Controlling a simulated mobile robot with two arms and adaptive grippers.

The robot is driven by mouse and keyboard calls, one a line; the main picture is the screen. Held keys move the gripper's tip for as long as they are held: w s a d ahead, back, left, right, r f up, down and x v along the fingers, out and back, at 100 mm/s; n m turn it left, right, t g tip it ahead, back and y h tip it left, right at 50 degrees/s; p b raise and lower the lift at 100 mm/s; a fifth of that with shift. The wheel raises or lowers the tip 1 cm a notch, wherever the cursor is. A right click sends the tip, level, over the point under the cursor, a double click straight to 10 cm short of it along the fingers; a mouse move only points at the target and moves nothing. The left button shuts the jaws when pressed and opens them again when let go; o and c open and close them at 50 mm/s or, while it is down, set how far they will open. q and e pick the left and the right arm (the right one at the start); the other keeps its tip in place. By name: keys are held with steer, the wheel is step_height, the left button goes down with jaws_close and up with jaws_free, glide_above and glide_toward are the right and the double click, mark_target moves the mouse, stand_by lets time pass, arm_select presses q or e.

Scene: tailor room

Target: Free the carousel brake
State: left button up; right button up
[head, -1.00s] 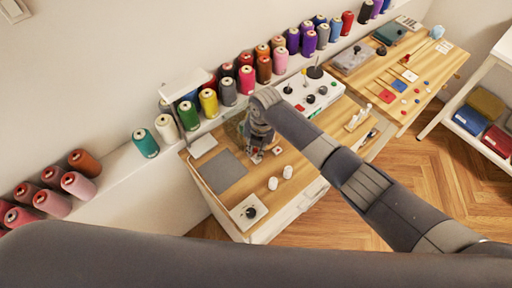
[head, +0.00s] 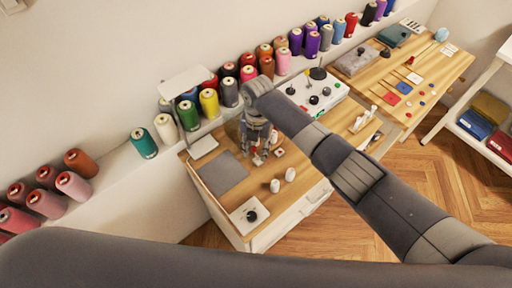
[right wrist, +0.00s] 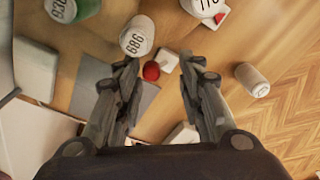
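My right gripper (head: 260,157) points down over the wooden table, in front of the row of thread cones. In the right wrist view its two fingers (right wrist: 163,68) are spread apart with nothing held. A small red ball-like knob (right wrist: 151,70) shows between the fingertips, beside a white block (right wrist: 167,60); it may be the brake's knob, but I cannot tell for sure. A white numbered spool (right wrist: 137,36) stands close by the left finger. No carousel can be clearly made out; my arm and gripper hide that part of the table in the head view. My left gripper is not in view.
A white control panel (head: 312,92) is at the right. Thread cones line the back ledge.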

step_height(320, 180, up, 12)
steer(key=shift+w, duration=0.4)
steer(key=shift+d, duration=0.1)
stand_by(0.5)
